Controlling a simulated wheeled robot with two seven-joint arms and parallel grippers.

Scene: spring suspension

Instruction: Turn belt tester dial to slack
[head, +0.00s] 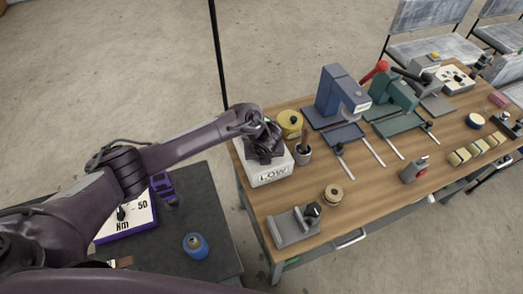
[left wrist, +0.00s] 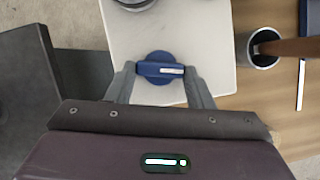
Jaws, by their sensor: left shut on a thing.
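A white box (head: 271,174) marked "LOW" stands at the left end of the wooden table; it also shows as a pale top face (left wrist: 185,25) in the left wrist view. On that face sits a round blue dial (left wrist: 158,55) with a raised bar. The bar lies crosswise in the left wrist view, its white mark towards the right. My left gripper (left wrist: 162,72) is shut on the dial's bar, one finger at each end. In the head view my left gripper (head: 265,152) covers the box top and hides the dial. My right gripper is not in view.
A dark cup (head: 302,154) with a brown handle stands right beside the box, with a yellow tin (head: 290,123) behind. Blue (head: 340,95) and green (head: 393,92) presses stand further right. A dark table (head: 215,225) at left holds a blue jar (head: 195,246).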

